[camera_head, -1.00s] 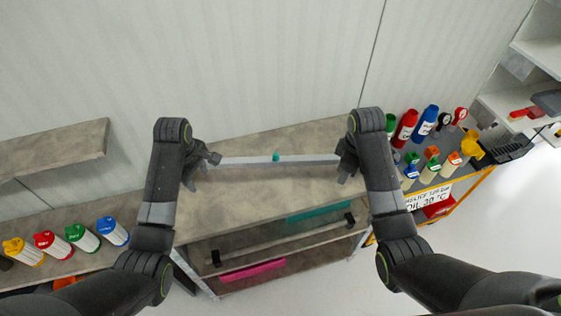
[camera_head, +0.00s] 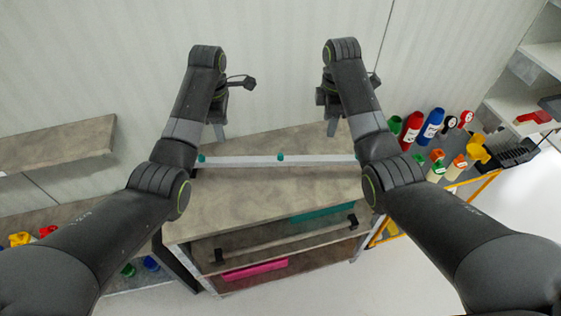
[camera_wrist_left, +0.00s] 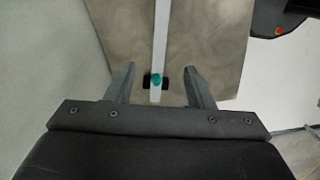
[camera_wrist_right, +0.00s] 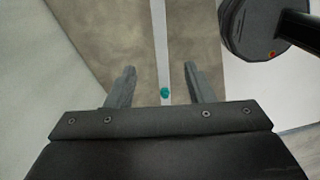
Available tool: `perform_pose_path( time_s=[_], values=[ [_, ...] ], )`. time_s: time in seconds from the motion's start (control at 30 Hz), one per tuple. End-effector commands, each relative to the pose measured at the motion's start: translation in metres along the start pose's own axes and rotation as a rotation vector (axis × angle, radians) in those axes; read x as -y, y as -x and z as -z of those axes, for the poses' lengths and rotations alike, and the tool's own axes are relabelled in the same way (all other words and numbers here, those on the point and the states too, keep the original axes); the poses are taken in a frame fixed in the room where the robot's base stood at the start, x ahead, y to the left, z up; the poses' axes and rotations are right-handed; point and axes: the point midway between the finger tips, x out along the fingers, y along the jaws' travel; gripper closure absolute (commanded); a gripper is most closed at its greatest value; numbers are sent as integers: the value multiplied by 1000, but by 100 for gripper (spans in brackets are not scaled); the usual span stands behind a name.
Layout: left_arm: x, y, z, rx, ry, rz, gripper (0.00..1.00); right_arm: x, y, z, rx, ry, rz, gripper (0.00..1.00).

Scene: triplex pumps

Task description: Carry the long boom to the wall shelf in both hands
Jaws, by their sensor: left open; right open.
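The long boom (camera_head: 245,161) is a pale grey bar with several teal marks. It lies flat along the top board of the shelf unit (camera_head: 275,195); its right end is hidden behind my right arm. My left gripper (camera_head: 219,130) is open above the boom's left part. In the left wrist view the boom (camera_wrist_left: 160,45) runs between the spread fingers, apart from them, with a teal mark and a dark block near its end. My right gripper (camera_head: 331,127) is open above the right part. In the right wrist view the boom (camera_wrist_right: 160,45) also shows between the fingers, untouched.
A bare wall board (camera_head: 55,147) is at left. Bottles (camera_head: 432,124) stand on a yellow-framed cart at right. The pale wall is close behind the unit.

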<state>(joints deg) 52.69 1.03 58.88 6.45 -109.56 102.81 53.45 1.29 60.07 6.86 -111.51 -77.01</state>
Motion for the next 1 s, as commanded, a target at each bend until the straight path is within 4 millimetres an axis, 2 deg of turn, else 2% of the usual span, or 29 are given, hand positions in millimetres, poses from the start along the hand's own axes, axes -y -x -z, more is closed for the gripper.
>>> perform_pose_path(
  time_s=[0.6, 0.8, 1.0],
  values=[
    [2, -114, 0, -1, 0, 4, 52, 2, -113, 0, 1, -1, 5, 52],
    [2, -140, 0, -1, 0, 3, 52, 1, -140, 0, 0, -1, 2, 52],
    [0, -155, 0, -1, -2, 2, 52, 0, -155, 0, 0, 0, 1, 52]
  ],
)
